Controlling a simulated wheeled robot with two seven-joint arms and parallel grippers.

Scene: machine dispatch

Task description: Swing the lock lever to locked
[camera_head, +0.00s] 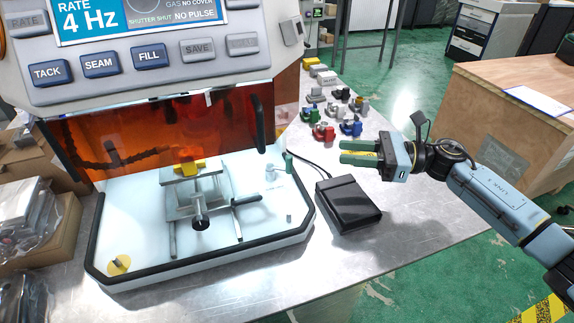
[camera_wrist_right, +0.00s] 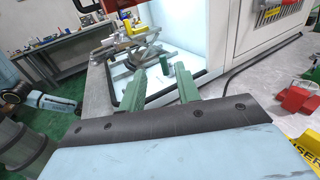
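Inside the machine stands a metal clamping fixture (camera_head: 196,192) with a yellow piece (camera_head: 189,167) on top. A round dark knob (camera_head: 200,222) on a shaft faces the front. A dark-gripped lever (camera_head: 246,200) slants off the fixture's right side; I cannot tell for sure that it is the lock lever. The fixture also shows in the right wrist view (camera_wrist_right: 132,48), partly behind the fingers. My right gripper (camera_head: 342,152) is right of the machine, above the table and apart from the fixture. Its green fingers (camera_wrist_right: 172,68) are apart with nothing between them. My left gripper is out of view.
A black box (camera_head: 347,203) with a cable lies on the table below my right gripper. Several coloured clamp parts (camera_head: 324,132) stand behind it. The raised orange shield (camera_head: 150,135) and a dark handle (camera_head: 259,123) hang above the white machine bed (camera_head: 260,232).

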